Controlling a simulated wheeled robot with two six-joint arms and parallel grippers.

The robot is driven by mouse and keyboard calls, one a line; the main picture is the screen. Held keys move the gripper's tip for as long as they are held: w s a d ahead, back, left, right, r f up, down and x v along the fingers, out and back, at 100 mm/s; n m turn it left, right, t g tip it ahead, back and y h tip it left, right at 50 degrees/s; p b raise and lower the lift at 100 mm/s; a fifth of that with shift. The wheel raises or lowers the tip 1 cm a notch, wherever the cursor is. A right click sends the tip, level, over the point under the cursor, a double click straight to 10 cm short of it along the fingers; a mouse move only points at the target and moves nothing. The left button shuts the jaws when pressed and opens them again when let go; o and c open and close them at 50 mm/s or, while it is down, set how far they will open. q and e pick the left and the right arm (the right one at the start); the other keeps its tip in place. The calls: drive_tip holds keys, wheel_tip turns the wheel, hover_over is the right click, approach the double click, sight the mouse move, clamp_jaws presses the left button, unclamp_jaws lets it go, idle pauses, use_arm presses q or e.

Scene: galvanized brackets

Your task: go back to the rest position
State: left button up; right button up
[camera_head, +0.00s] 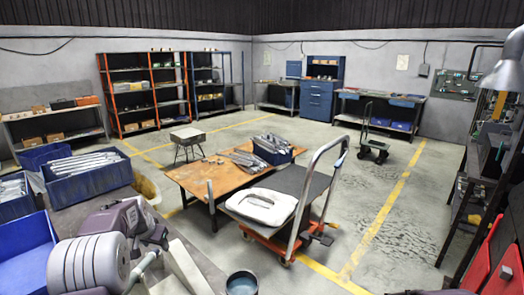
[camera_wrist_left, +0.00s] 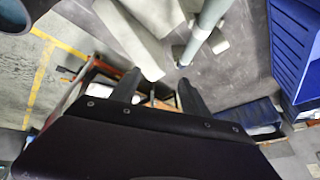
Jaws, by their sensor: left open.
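My left gripper (camera_head: 152,236) is at the lower left in the head view, above the grey workbench (camera_head: 78,214). In the left wrist view its two dark fingers (camera_wrist_left: 160,88) stand apart, with a gap between them. I see nothing held in the gap; background shows through it. The gripper is to the right of the blue bins and left of the wooden table in the head view. My right gripper is not in view.
A blue bin of metal parts (camera_head: 90,183) and an empty-looking blue bin (camera_head: 25,250) stand on the left. A bucket (camera_head: 241,284) is at the bottom. A wooden table (camera_head: 200,178) and a cart (camera_head: 300,182) stand ahead. Open floor lies right of the cart.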

use_arm(q)
drive_tip(key=s+d+m+g+h, duration=0.1)
drive_tip(key=s+d, duration=0.5)
drive_tip(key=d, duration=0.3)
drive_tip(key=s+d+m+h, duration=0.1)
drive_tip(key=s+d, duration=0.5)
drive_tip(key=d, duration=0.3)
drive_tip(key=s+d+f+n+g, duration=0.1)
drive_tip(key=s+f, duration=0.2)
drive_tip(key=s, duration=0.5)
drive_tip(key=s+d+f+n+g, duration=0.2)
drive_tip(key=s+f, duration=0.2)
drive_tip(key=s, duration=0.5)
drive_tip(key=shift+s, duration=0.1)
